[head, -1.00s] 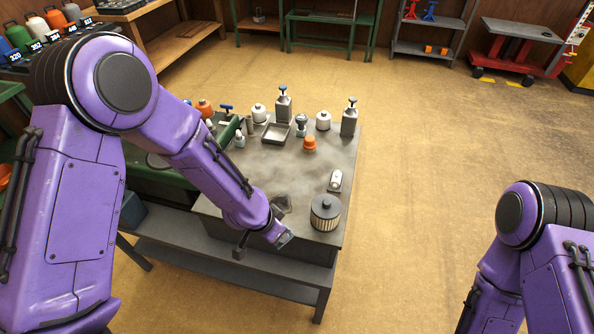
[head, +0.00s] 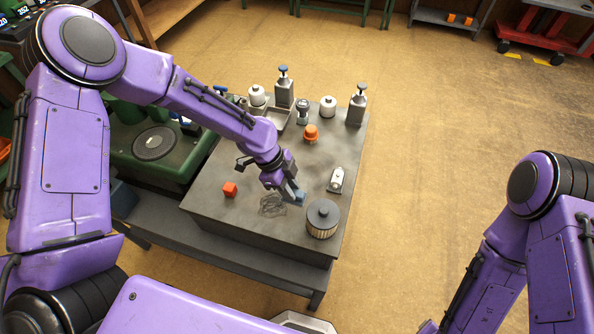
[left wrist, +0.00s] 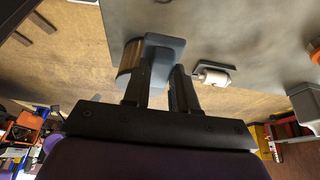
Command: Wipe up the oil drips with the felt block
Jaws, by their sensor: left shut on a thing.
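My left gripper (head: 292,193) is over the grey table (head: 240,217), shut on a small blue-grey felt block (head: 300,198). In the left wrist view the block (left wrist: 165,41) sits between the two fingers (left wrist: 160,80). I cannot tell whether it touches the tabletop. A dark, streaky patch that looks like the oil drips (head: 271,205) lies on the table just left of the block; part of it may be hidden by the gripper. My right arm stands at the right, and its gripper is out of view.
A round ribbed filter (head: 323,219) with a dark lid stands close right of the block. A white cylinder on a dark base (head: 336,180) is farther right. Several bottles, a tray (head: 279,119) and an orange cap (head: 311,133) stand toward the back.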

